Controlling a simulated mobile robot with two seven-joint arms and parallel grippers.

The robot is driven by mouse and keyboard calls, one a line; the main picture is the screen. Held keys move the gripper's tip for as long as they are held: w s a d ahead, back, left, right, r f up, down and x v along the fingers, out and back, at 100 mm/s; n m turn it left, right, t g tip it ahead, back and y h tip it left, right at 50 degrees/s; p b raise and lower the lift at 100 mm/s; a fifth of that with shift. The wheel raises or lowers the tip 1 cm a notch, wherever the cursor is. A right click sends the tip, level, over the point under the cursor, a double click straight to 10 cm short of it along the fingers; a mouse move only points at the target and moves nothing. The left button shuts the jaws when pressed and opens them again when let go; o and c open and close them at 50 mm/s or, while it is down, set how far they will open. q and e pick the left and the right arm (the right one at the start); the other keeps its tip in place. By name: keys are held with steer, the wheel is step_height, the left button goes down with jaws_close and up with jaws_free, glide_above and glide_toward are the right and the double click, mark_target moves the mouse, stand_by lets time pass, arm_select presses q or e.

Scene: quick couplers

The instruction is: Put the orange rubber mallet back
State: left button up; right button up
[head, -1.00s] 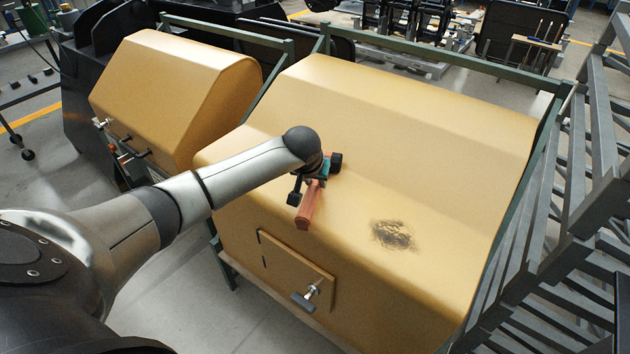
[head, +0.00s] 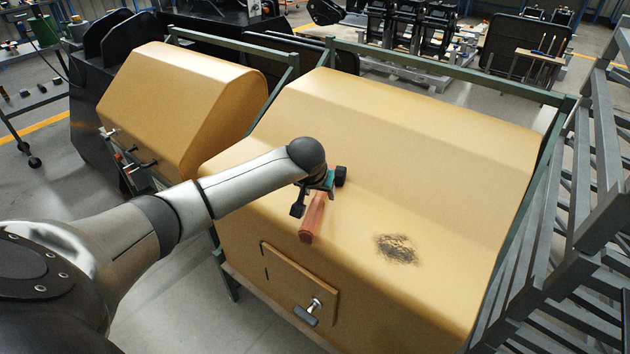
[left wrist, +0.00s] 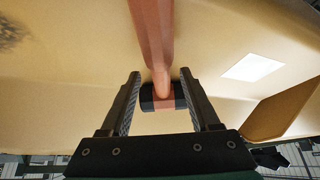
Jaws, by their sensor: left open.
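The orange rubber mallet (head: 313,220) lies on the sloping top of the large yellow housing (head: 420,130). In the head view its orange handle points toward me, and my gripper partly hides the rest. The left wrist view shows the orange handle (left wrist: 152,40) and a black head (left wrist: 150,98) with an orange band. My left gripper (left wrist: 161,80) is open, its two fingers on either side of the head, with visible gaps. In the head view my left gripper (head: 319,192) is at the far end of the handle. My right gripper is not in view.
A hatch with a T-handle (head: 307,313) is on the housing's front, and a dark scuffed patch (head: 397,248) is right of the mallet. A smaller yellow housing (head: 180,100) stands at left. Grey metal racking (head: 590,200) borders the right side.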

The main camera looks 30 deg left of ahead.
arm_select(q)
steer(key=p+v, duration=0.1)
steer(key=v, duration=1)
steer(key=shift+s+d, duration=0.1)
steer(key=shift+s, duration=0.05)
